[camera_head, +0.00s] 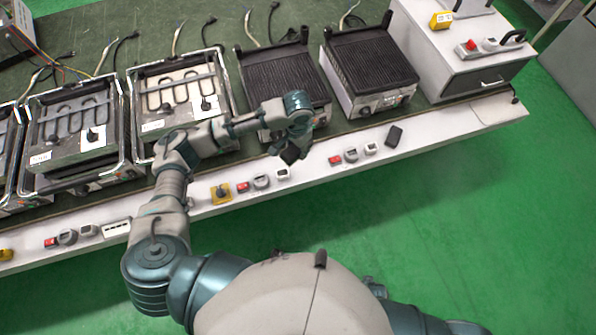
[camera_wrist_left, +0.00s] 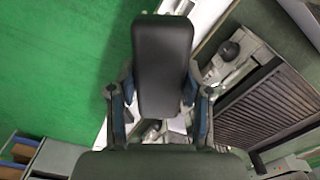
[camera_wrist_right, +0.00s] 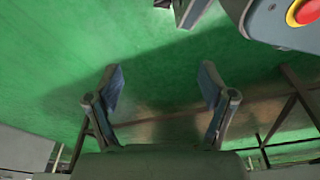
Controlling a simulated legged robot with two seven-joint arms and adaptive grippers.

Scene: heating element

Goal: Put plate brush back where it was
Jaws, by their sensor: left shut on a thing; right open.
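My left gripper (camera_head: 297,142) is shut on a black rectangular block, apparently the plate brush (camera_head: 290,155). It holds it near the front strip of the bench, in front of a ribbed black grill plate. In the left wrist view the brush (camera_wrist_left: 162,62) stands out between the two fingers, its broad dark face toward the camera. Whether it touches the bench is unclear. A similar dark block (camera_head: 394,135) lies on the bench's front strip further right. My right gripper (camera_wrist_right: 162,88) is open and empty over the green floor.
The bench's white front strip (camera_head: 440,120) carries red and grey knobs (camera_head: 351,155) and a yellow switch (camera_head: 221,193). Two ribbed black grills (camera_head: 370,62) and open heating-element units (camera_head: 75,125) stand behind. A white cabinet (camera_head: 480,75) stands at the right end.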

